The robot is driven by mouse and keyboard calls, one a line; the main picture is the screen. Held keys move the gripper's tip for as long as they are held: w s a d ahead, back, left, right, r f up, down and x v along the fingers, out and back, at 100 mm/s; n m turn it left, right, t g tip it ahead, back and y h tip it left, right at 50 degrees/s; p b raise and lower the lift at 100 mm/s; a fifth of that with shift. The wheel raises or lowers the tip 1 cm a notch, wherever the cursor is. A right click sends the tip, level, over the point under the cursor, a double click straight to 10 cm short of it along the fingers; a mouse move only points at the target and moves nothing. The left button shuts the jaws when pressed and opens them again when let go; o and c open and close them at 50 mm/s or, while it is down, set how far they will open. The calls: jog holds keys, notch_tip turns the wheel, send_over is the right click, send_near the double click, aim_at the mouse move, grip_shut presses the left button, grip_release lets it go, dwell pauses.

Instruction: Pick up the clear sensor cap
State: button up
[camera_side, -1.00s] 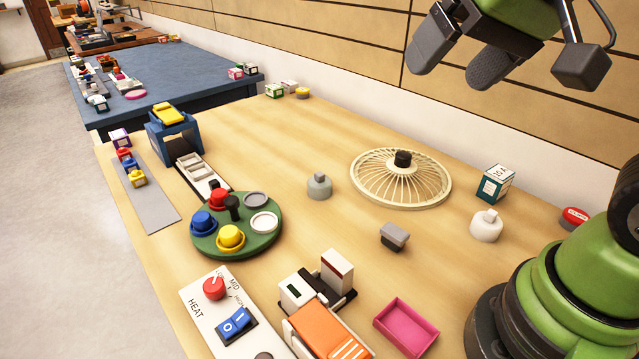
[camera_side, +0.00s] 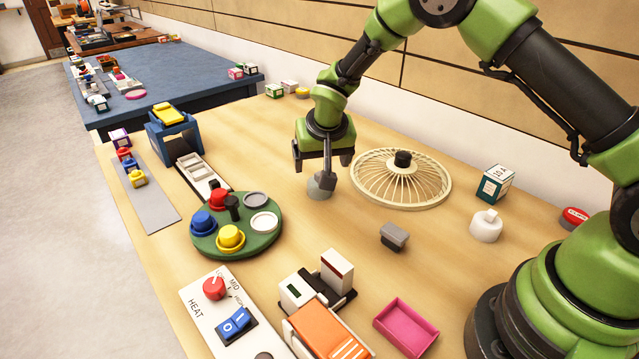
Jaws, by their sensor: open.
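A grey, rounded cap with a short neck (camera_side: 317,190) stands on the wooden table, left of the fan grille; it seems to be the clear sensor cap, though it does not look clearly transparent. My gripper (camera_side: 324,168) points down over it with its jaws open. One dark finger reaches down in front of the cap's top and hides part of it. I cannot tell whether that finger touches it. A similar white cap (camera_side: 486,226) stands farther right, away from my gripper.
The cream fan grille (camera_side: 425,190) lies close to the right of my gripper. A green round tray (camera_side: 268,241) with coloured knobs is to the left. A grey block (camera_side: 394,237) and a pink tray (camera_side: 406,328) lie nearer the front. Bare table surrounds the grey cap's front.

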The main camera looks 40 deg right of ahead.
jog(key=x, duration=0.9)
jog(key=shift+d+r, duration=0.15)
jog(key=shift+d, duration=0.05)
jog(key=c, duration=1)
